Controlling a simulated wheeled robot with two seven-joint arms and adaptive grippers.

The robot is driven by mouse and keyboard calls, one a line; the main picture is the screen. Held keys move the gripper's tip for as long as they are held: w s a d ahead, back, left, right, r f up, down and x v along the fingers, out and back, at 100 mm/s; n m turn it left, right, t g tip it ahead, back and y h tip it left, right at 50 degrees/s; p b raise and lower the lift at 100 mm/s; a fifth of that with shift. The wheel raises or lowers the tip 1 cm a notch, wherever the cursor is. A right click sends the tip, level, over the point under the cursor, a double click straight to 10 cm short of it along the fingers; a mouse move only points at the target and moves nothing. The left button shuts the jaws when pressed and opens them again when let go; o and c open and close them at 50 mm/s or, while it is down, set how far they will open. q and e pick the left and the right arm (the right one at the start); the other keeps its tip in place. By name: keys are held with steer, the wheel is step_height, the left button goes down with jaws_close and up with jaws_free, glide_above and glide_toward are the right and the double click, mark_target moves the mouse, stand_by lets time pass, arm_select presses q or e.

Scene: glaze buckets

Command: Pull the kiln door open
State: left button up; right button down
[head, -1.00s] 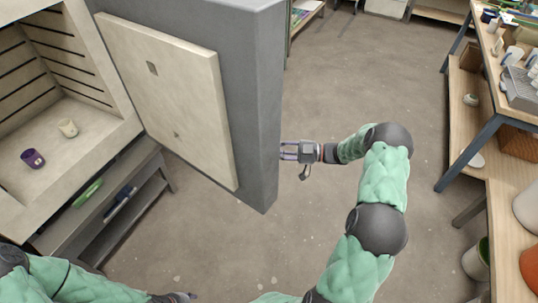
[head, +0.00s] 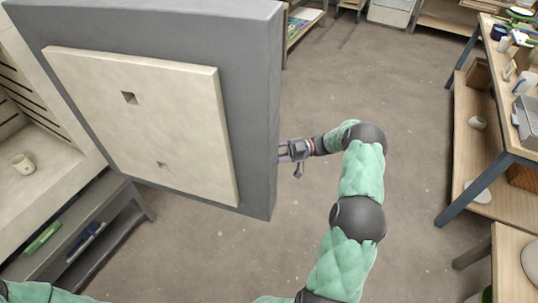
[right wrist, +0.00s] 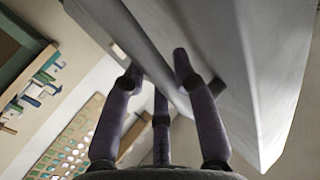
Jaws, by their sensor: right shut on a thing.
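The kiln door (head: 262,110) stands open, a thick grey slab with a cream inner panel (head: 150,120) facing me at the left of the head view. My right gripper (head: 283,152) is at the door's free right edge, its fingertips hidden behind the slab. In the right wrist view, the purple-grey fingers (right wrist: 160,75) are closed against the pale grey door (right wrist: 262,70); the exact part they grip is unclear. The kiln chamber (head: 55,170) is partly visible at left behind the door. My left gripper is out of view.
A small cream cup (head: 22,163) stands inside the kiln. A grey stand (head: 125,200) below it holds a green item (head: 43,238). Workbenches and shelves (head: 480,160) line the right side. The floor (head: 400,80) between is clear.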

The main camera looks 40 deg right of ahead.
steer(key=shift+w+r, duration=0.1)
steer(key=shift+w, duration=0.15)
steer(key=c, duration=1.3)
jaws_free()
steer(key=o, duration=0.4)
steer(key=shift+w+a, duration=0.15)
steer(key=shift+a, duration=0.1)
steer(key=shift+c, duration=0.2)
steer(key=shift+d, duration=0.25)
steer(key=v, duration=1.2)
